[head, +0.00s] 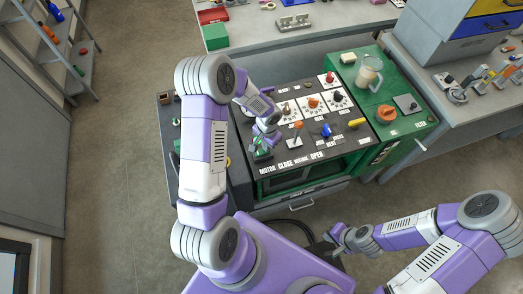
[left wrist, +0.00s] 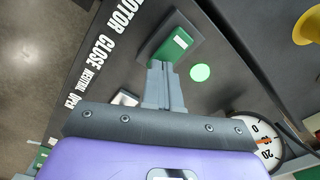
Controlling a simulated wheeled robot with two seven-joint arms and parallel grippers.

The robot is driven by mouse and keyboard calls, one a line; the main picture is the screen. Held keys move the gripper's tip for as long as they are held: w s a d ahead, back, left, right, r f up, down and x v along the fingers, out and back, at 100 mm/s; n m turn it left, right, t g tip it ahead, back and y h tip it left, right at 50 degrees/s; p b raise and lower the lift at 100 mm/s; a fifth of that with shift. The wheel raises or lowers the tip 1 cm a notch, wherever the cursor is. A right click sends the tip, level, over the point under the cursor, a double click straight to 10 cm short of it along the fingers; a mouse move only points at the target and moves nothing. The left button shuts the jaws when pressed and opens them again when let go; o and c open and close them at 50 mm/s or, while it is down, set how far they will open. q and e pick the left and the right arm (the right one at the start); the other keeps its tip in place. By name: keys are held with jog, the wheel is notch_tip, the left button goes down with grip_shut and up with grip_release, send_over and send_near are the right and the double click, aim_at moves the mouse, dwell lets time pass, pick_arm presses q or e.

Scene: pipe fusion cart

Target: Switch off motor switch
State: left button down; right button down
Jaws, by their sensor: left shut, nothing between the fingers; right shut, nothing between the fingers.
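The motor switch is a green rocker (left wrist: 172,44) on a dark raised block, beside the printed word MOTOR, in the left wrist view. In the head view its block (head: 263,156) sits at the panel's front left corner, partly covered by my left gripper. My left gripper (left wrist: 161,66) is shut and empty, its fingertips at the near edge of the green rocker; I cannot tell whether they touch it. A round green lamp (left wrist: 200,72) is just right of the fingertips. My right gripper (head: 323,249) is shut and empty, low in the head view, away from the panel.
The dark panel also carries an orange-topped lever (head: 297,127), a blue knob (head: 326,131), a yellow handle (head: 356,123) and several gauges. A round gauge (left wrist: 257,138) is right of my left gripper. A green cabinet (head: 385,95) adjoins the panel; clear floor is left.

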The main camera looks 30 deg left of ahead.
pick_arm(q)
jog(key=shift+f+b, duration=0.45)
jog(key=shift+f, duration=0.05)
jog(key=shift+r+p, duration=2.4)
jog(key=shift+r, duration=1.2)
jog(key=s+d+f+n+h+b, duration=0.4)
jog(key=s+d+f+b, duration=0.4)
jog(key=s+d+f, duration=0.8)
jog(key=shift+f+n+t, duration=0.3)
jog(key=shift+f+n, duration=0.1)
jog(key=shift+f, duration=0.45)
